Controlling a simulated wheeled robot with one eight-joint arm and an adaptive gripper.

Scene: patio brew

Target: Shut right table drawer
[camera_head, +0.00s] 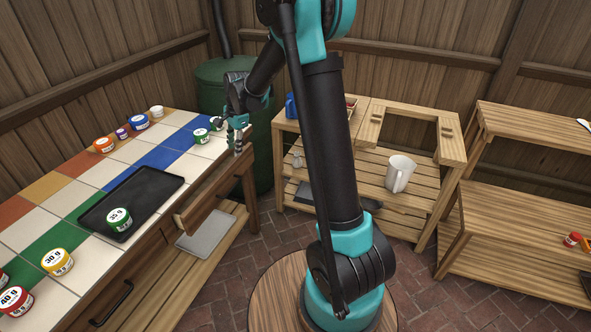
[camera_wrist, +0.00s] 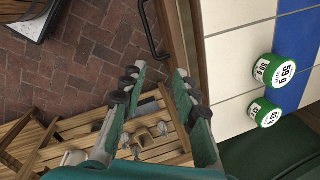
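The right table drawer (camera_head: 215,194) is under the far end of the tiled table (camera_head: 100,255) in the head view. Its wooden front stands out from the table, so it is partly open. In the wrist view the drawer front (camera_wrist: 172,25) shows at the top with a dark handle (camera_wrist: 147,28), and a dark gap separates it from the table edge. My gripper (camera_head: 238,148) is at the table's far right corner, by the drawer's far end. In the wrist view its fingers (camera_wrist: 157,82) are spread with nothing held between them. Contact with the drawer cannot be told.
A black tray (camera_head: 150,190) and several labelled jars (camera_head: 57,261) stand on the tabletop. Two green-lidded jars (camera_wrist: 275,70) are close to my gripper. A green barrel (camera_head: 262,125) stands behind the table. A wooden bench with a white mug (camera_head: 399,174) is to the right.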

